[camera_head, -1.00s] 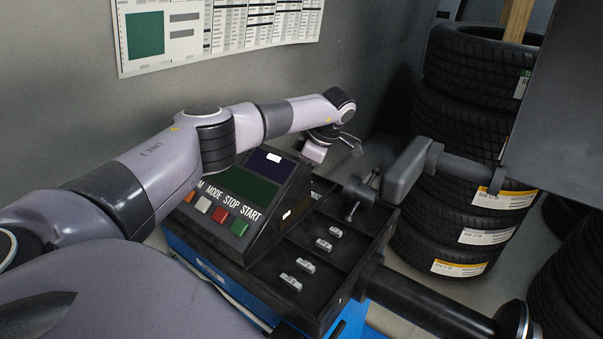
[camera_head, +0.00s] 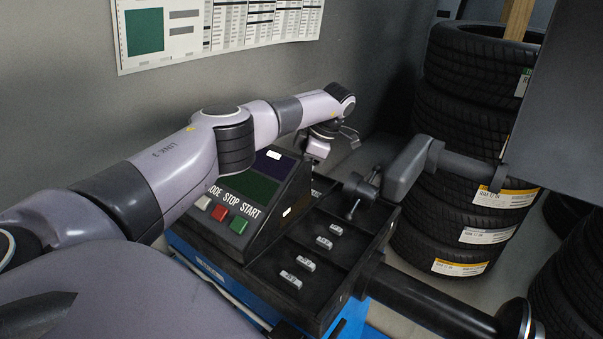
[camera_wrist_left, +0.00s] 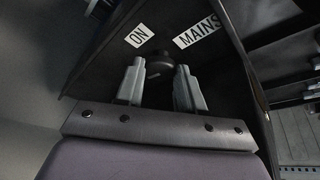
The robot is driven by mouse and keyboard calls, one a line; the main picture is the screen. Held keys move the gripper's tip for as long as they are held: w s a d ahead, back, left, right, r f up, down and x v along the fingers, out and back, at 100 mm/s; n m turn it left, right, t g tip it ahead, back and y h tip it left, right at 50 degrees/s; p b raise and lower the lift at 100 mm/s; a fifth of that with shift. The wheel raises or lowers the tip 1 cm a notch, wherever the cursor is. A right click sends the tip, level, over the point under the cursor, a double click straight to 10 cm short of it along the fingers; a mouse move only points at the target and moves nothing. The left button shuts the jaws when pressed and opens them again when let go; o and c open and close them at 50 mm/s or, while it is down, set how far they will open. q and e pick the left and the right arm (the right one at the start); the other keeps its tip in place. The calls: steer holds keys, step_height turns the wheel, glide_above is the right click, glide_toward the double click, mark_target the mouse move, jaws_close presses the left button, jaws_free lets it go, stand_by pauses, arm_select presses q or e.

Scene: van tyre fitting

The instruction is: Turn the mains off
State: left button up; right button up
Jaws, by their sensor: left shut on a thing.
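The mains switch is a dark round knob (camera_wrist_left: 158,64) on the black panel of the machine, in the left wrist view. A white MAINS label (camera_wrist_left: 198,34) and a white ON label (camera_wrist_left: 139,36) are beside it. My left gripper (camera_wrist_left: 160,82) has its two grey fingers on either side of the knob and is shut on it. The knob's pointer is too dark to read. In the head view my left gripper (camera_head: 318,148) is behind the machine's console (camera_head: 262,185), and the knob is hidden there. My right gripper is not in view.
The console has red STOP (camera_head: 220,213) and green START (camera_head: 239,226) buttons. A black tray (camera_head: 270,262) with several small metal weights lies beside it. A black shaft (camera_head: 425,300) sticks out at front right. Stacked tyres (camera_head: 470,120) stand at right, a wall at back.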

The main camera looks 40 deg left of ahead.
arm_select(q)
steer(key=shift+w+f+n+b, duration=0.1)
steer(key=shift+n+b, duration=0.5)
steer(key=shift+b, duration=0.05)
steer(key=shift+n+h+b, duration=0.3)
steer(key=shift+b, duration=0.05)
steer(key=shift+r, duration=0.2)
steer(key=o, duration=1)
steer(key=shift+o, duration=0.2)
